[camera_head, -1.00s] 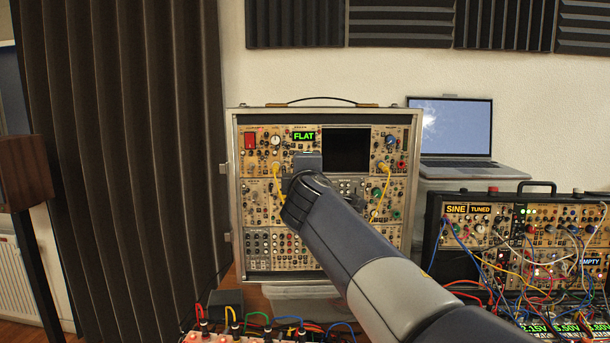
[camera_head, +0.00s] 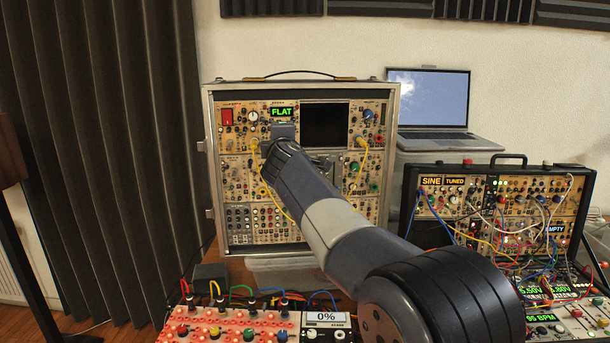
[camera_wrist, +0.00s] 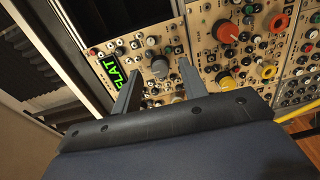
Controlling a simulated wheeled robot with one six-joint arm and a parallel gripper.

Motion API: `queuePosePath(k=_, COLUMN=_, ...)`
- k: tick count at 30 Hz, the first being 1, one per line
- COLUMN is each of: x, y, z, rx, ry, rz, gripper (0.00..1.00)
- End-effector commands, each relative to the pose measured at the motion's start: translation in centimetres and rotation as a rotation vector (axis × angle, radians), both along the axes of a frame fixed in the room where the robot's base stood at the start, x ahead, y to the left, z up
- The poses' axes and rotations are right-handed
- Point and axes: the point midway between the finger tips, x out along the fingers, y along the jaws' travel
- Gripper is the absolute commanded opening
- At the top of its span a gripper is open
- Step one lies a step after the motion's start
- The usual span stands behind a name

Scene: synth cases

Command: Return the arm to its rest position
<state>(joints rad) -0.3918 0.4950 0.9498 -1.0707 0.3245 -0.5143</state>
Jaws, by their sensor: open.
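My arm reaches from the lower right of the head view up to the upright synth case (camera_head: 207,170). My gripper (camera_wrist: 158,85) shows its two fingers apart in the wrist view, with nothing held between them. The fingers are in front of the panel, near a grey knob (camera_wrist: 159,66) and a green FLAT display (camera_wrist: 121,66). In the head view the wrist hides most of the gripper, just below the FLAT display (camera_head: 282,112). I cannot tell whether the fingertips touch the panel.
A yellow cable (camera_head: 357,165) hangs across the case. A red panel (camera_head: 215,326) with plugged cables stands below the arm. A second cabled synth case (camera_head: 410,195) is at right, with an open laptop (camera_head: 433,110) behind it. A dark curtain (camera_head: 105,150) hangs at left.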

Motion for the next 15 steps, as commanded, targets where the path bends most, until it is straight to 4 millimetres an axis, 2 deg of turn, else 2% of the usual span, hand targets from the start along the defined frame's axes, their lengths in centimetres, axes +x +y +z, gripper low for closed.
queuePosePath(k=6, x=1.25, y=0.12, z=-0.01, rx=0.001, ry=0.000, rz=0.000, gripper=0.41)
queuePosePath(k=15, x=1.29, y=0.13, z=-0.07, rx=-0.004, ry=-0.001, rz=0.000, gripper=0.41)
